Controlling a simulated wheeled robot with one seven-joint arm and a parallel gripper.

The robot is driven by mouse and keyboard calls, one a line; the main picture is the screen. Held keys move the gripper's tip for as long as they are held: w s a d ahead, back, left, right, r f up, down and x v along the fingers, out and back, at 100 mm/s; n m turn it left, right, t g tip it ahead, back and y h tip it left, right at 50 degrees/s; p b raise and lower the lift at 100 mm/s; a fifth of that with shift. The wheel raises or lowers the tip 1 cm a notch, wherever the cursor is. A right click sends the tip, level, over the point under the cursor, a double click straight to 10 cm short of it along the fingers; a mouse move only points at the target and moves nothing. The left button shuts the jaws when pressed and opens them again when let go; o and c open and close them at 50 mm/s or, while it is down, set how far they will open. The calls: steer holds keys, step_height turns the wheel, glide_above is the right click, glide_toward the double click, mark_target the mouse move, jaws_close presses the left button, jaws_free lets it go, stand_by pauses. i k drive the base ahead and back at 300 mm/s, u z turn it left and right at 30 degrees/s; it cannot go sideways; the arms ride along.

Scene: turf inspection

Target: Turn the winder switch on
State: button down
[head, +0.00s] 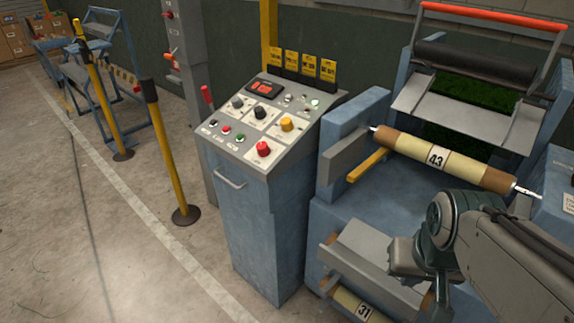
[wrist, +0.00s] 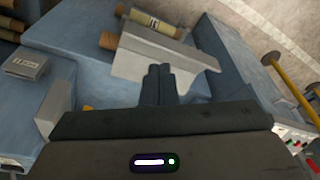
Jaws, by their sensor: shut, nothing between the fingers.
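The control panel (head: 240,150) stands left of centre in the head view, on a blue cabinet. Its sloped face has two black rotary knobs (head: 260,112), a yellow knob (head: 286,124), a red mushroom button (head: 263,149) and several small buttons (head: 226,129). The labels are too small to read, so I cannot tell which control is the winder switch. In the wrist view, part of the panel (wrist: 294,143) shows at the right edge. My gripper (wrist: 158,70) is shut and empty, over the blue machine, apart from the panel. Its fingertips are unclear in the head view.
The blue machine right of the panel carries a roll marked 43 (head: 437,160) and a lower roll marked 31 (head: 358,306). A red bar (head: 490,15) tops its frame. Yellow posts (head: 170,150) stand left of the panel. The floor in front is clear.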

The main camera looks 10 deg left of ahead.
mark_target(263, 148)
steer(key=u, duration=2.25)
steer(key=i, duration=1.15)
steer(key=z, duration=2.65)
